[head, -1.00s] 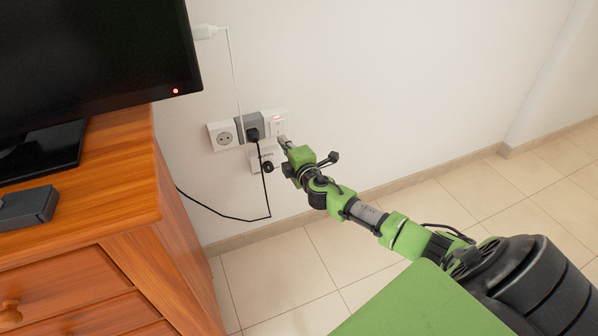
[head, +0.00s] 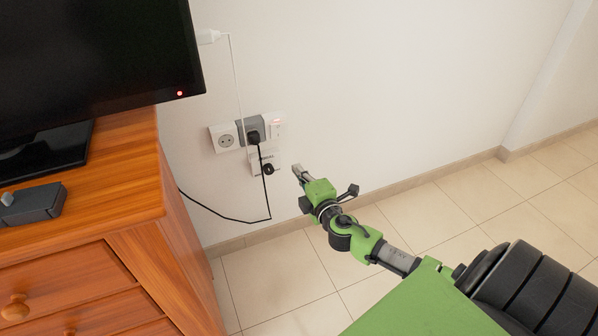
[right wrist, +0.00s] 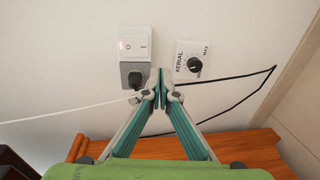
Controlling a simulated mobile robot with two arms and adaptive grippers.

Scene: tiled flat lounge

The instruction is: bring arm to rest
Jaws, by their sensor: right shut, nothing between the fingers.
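My right arm comes in from the lower right in the head view. Its right gripper (head: 297,169) is shut and empty, in front of the white wall, a little right of the sockets and apart from them. In the right wrist view the two fingertips (right wrist: 161,92) meet in front of the wall, below the switch (right wrist: 137,44) and the aerial dial plate (right wrist: 193,62). The switch, with a small red light, also shows in the head view (head: 277,130). My left gripper is not in view.
A wooden drawer cabinet (head: 120,170) with a television (head: 90,50) stands at left. A black plug (head: 253,136) sits in the grey socket, its cable hanging to the left. A white cable (head: 234,80) hangs above. The tiled floor (head: 480,210) at right is clear.

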